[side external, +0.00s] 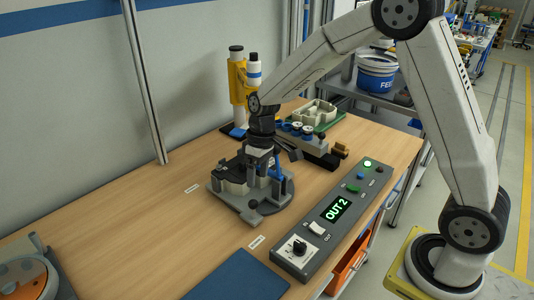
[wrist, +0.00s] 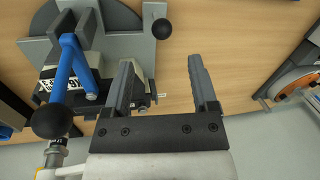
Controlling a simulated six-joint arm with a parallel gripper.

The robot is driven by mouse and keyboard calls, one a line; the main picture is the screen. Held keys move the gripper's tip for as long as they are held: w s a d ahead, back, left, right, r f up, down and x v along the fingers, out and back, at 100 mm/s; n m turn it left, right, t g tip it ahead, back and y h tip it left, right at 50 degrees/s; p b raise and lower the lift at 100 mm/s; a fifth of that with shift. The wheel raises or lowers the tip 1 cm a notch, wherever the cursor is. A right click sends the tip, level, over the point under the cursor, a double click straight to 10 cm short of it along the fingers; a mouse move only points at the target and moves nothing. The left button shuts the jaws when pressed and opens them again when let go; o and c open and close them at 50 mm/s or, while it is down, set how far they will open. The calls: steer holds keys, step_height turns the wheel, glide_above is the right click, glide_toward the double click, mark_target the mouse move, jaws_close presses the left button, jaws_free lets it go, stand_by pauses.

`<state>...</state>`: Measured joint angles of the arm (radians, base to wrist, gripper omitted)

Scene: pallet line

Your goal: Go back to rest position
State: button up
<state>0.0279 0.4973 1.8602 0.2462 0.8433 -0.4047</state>
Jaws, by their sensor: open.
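My gripper (wrist: 160,85) is open, with nothing between its two fingers in the wrist view. In the side view my gripper (side external: 270,158) hangs over the grey fixture (side external: 262,207) on the wooden table. In the wrist view the fixture (wrist: 135,49) lies left of the fingers, with a blue lever (wrist: 76,62) and black ball knobs. The left finger appears close to a pale block (wrist: 52,80) with dark lettering in the fixture. I cannot tell whether they touch.
A control box (side external: 333,215) reading "OUT 2" stands right of the fixture. A yellow-and-white stand (side external: 240,82) and a tray of parts (side external: 316,116) are behind. A blue mat (side external: 237,279) lies in front.

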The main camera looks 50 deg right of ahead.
steer(key=s+d+m+t+h, duration=0.2)
steer(key=s+t, duration=0.1)
steer(key=s, duration=1.2)
steer(key=shift+r, duration=0.25)
